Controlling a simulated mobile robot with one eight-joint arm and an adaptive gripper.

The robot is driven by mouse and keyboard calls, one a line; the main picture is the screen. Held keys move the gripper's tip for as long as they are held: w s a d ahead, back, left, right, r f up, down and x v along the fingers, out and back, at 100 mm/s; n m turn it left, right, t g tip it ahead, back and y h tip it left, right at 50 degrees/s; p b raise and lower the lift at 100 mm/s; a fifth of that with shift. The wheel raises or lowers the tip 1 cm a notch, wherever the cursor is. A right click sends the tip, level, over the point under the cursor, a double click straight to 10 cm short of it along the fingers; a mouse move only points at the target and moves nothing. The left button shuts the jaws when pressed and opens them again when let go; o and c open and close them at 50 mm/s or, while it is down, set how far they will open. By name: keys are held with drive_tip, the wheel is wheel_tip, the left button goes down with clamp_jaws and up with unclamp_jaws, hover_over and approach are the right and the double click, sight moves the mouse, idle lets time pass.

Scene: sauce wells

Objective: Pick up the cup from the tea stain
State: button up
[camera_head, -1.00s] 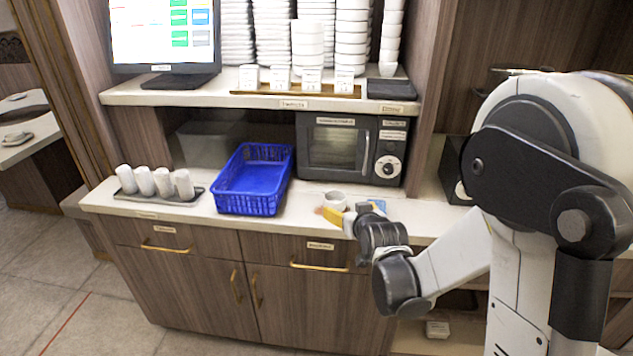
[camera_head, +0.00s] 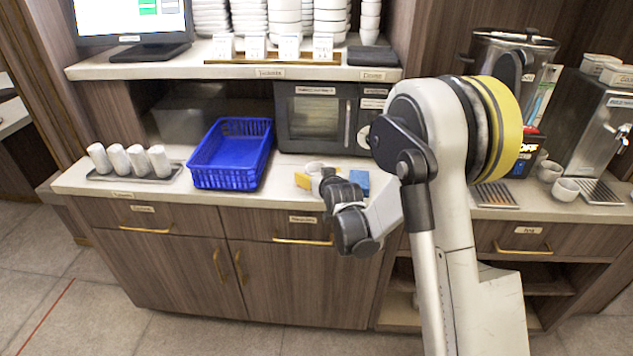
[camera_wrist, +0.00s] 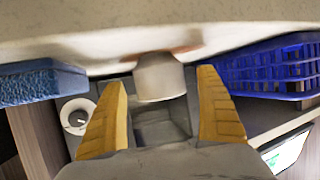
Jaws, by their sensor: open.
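The white cup (camera_head: 314,167) stands on the counter in front of the microwave, partly hidden by my gripper in the head view. In the wrist view, which is turned over, the cup (camera_wrist: 160,80) shows between and just beyond the fingertips. The reddish-brown tea stain (camera_wrist: 182,49) lies on the counter at the cup's foot. My gripper (camera_head: 304,181) is low over the front of the counter, its yellow fingers spread. In the wrist view my gripper (camera_wrist: 162,80) is open, with a finger either side of the cup; no contact shows.
A blue sponge (camera_head: 359,181) lies right of the gripper. The blue basket (camera_head: 231,177) stands to the left, beyond it a tray (camera_head: 105,175) with several white cups. The microwave (camera_head: 318,121) is behind. A shelf (camera_head: 235,73) hangs above. A dispenser stands far right.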

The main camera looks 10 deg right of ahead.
drive_tip(key=shift+w+f, duration=0.2)
drive_tip(key=shift+w, duration=0.35)
drive_tip(key=c, duration=1.3)
drive_tip(key=shift+r, duration=0.1)
